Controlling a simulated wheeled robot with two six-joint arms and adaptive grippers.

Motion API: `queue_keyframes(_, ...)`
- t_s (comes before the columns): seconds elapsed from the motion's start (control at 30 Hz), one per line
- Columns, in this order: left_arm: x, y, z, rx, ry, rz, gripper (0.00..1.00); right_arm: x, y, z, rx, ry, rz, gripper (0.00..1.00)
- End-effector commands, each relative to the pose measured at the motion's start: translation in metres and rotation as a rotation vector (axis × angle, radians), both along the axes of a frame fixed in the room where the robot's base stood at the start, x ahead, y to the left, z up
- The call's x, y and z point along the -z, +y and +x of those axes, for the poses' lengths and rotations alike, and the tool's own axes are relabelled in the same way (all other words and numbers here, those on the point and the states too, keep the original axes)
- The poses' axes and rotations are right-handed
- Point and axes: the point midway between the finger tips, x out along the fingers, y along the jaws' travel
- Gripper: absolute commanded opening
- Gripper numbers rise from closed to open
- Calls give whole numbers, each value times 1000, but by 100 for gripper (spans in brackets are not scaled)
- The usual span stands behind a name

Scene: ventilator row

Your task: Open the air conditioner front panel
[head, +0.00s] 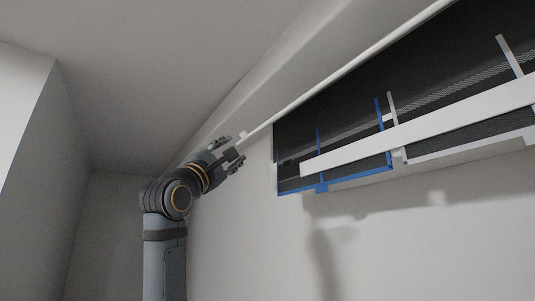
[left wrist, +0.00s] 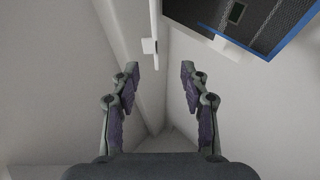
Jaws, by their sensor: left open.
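The air conditioner shows at the right of the head view, its dark mesh interior (head: 350,105) exposed with blue-edged filter frames. The front panel (head: 345,68) appears as a thin white strip, seen nearly edge-on and standing raised away from the mesh. In the left wrist view the panel (left wrist: 154,20) comes down from the top, with a small white tab (left wrist: 149,46) at its end. My left gripper (head: 232,153) is open near the panel's lower left end; its fingers (left wrist: 159,80) have nothing between them. I cannot tell whether it touches the panel. My right gripper is out of view.
A white bar (head: 420,128) crosses the front of the mesh. The unit is on a pale wall (head: 260,240), with the ceiling (head: 130,50) close above. The wall below the unit is bare apart from shadows.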

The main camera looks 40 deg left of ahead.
Motion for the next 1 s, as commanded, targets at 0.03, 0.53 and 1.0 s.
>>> queue_keyframes(0.03, -2, 0, -4, 3, -6, -3, 45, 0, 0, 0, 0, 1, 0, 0)
queue_keyframes(0.53, -58, 14, 57, 3, 0, -4, 45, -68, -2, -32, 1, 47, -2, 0)
queue_keyframes(1.0, -67, 19, 78, 2, -3, -2, 45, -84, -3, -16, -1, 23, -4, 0)
